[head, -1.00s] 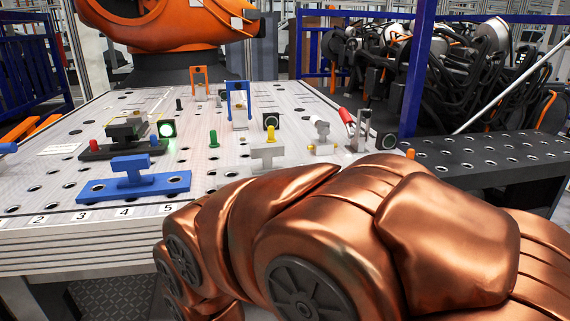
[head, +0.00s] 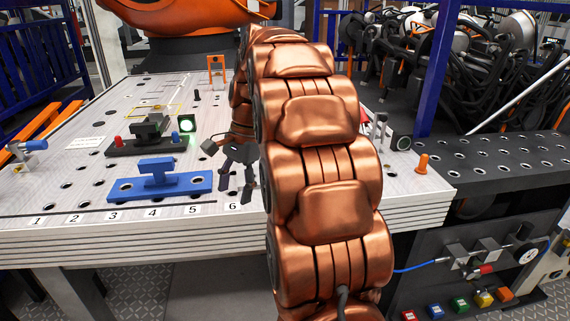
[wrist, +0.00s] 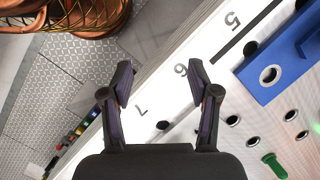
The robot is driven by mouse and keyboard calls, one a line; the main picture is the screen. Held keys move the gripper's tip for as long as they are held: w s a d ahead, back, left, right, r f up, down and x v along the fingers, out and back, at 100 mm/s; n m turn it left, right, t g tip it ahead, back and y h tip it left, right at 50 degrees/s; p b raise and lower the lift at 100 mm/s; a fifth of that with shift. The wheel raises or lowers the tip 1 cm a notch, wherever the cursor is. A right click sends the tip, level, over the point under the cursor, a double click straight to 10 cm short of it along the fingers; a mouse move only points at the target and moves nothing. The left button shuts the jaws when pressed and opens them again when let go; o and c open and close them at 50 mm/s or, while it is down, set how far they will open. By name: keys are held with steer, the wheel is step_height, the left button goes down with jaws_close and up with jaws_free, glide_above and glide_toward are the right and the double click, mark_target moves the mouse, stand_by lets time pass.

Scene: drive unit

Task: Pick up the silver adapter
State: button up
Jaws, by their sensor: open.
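The silver adapter does not show now; my copper arm covers the area of the table to the right of the blue T-shaped part (head: 160,183) in the head view. My gripper (head: 236,190) hangs over the table's front part, near the number 6, right of the blue part. Its dark fingers are apart and empty. In the wrist view my gripper (wrist: 160,78) is open above the table's front edge around the numbers 6 and 7. The blue part's end (wrist: 286,58) shows at the upper right there, with a green pin (wrist: 272,165) at the lower right.
A black fixture (head: 150,148) with a red knob stands behind the blue part, beside a green-lit ring (head: 187,123). An orange pin (head: 423,163) stands at the table's right corner. A dark perforated bench (head: 490,165) adjoins the right side. Blue posts stand behind.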

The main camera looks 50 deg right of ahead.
steer(key=d+r+m+p, duration=0.1)
steer(key=d+m, duration=0.2)
steer(key=d, duration=0.4)
steer(key=w+d+r+m+t+p, duration=0.1)
steer(key=d+m, duration=0.2)
steer(key=d, duration=0.4)
steer(key=w+d+r+m+t+p, duration=0.1)
steer(key=d+r+m, duration=0.1)
steer(key=d, duration=0.6)
steer(key=shift+w+m, duration=0.25)
steer(key=shift+m, duration=0.15)
steer(key=shift+x, duration=1.25)
steer(key=shift+y, duration=0.3)
steer(key=shift+w+p+x, duration=0.15)
steer(key=shift+p+x, duration=0.35)
steer(key=shift+x, duration=0.55)
steer(key=shift+w+p+x, duration=0.2)
steer(key=shift+p+x, duration=0.3)
steer(key=shift+x, duration=0.5)
steer(key=shift+w+a+f, duration=0.15)
steer(key=shift+f, duration=0.3)
steer(key=shift+c, duration=0.4)
jaws_close()
